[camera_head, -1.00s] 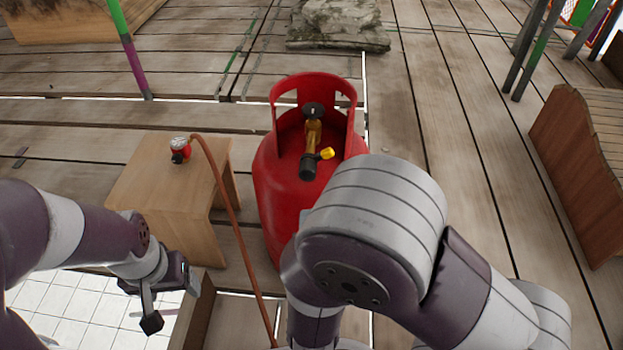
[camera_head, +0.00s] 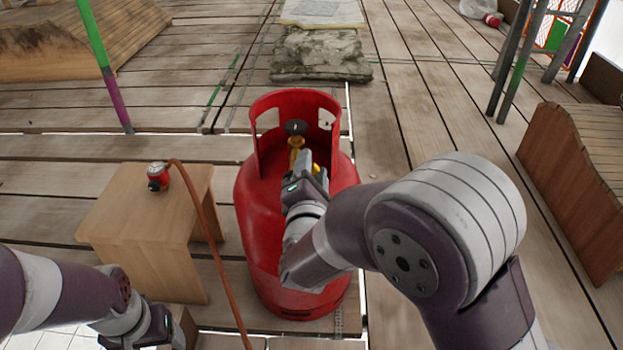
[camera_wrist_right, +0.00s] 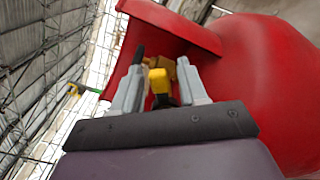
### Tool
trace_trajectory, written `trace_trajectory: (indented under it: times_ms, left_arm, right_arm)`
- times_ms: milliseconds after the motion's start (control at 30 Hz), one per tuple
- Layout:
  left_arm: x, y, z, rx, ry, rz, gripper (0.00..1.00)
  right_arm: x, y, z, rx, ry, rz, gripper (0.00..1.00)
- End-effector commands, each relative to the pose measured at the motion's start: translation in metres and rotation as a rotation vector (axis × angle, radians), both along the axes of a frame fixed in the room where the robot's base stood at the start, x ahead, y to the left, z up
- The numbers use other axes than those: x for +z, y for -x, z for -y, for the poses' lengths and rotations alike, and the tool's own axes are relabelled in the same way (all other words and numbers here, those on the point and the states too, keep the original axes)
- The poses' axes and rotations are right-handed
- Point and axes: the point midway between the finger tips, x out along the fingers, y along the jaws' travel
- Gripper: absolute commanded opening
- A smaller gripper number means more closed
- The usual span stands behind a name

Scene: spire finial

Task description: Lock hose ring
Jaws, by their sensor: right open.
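A red gas cylinder (camera_head: 255,215) stands upright in the middle of the head view, with a brass valve (camera_head: 296,143) under a black knob inside its collar. My right gripper (camera_head: 307,163) is over the cylinder top at the valve and hides part of it. In the right wrist view its open fingers (camera_wrist_right: 157,90) stand on either side of a yellow part (camera_wrist_right: 160,78); contact is unclear. An orange-brown hose (camera_head: 205,215) runs from a red fitting (camera_head: 158,178) on a wooden stool down to the bottom edge. My left gripper (camera_head: 158,330) is low at the left, its fingers mostly hidden.
The wooden stool (camera_head: 140,215) stands left of the cylinder. A grey stone-like slab (camera_head: 320,55) lies behind it on the plank floor. A slatted wooden piece (camera_head: 575,185) and dark posts (camera_head: 520,65) stand at the right. The planks between are clear.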

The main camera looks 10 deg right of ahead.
Motion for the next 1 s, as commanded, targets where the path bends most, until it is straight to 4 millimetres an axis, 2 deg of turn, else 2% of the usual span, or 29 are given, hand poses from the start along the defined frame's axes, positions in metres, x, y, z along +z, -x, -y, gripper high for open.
trace_trajectory:
  times_ms: [267,300,400,767,1000]
  left_arm:
    - [0.0,0.0,0.0,0.0,0.0,0.0,0.73]
    - [0.0,0.0,0.0,0.0,0.0,0.0,0.73]
    - [0.0,0.0,0.0,0.0,0.0,0.0,0.73]
    - [0.004,0.0,0.0,0.0,0.0,0.0,0.73]
    - [0.018,0.0,0.0,0.0,0.0,0.0,0.73]
  right_arm:
    - [0.0,-0.002,0.0,0.002,0.001,-0.001,0.43]
    - [0.0,-0.002,0.0,0.002,0.001,-0.001,0.3]
    - [0.0,-0.002,0.0,0.002,0.0,-0.001,0.0]
    - [0.0,-0.001,0.001,0.001,-0.032,0.007,0.0]
    - [-0.004,0.0,0.004,0.0,-0.166,0.044,0.0]
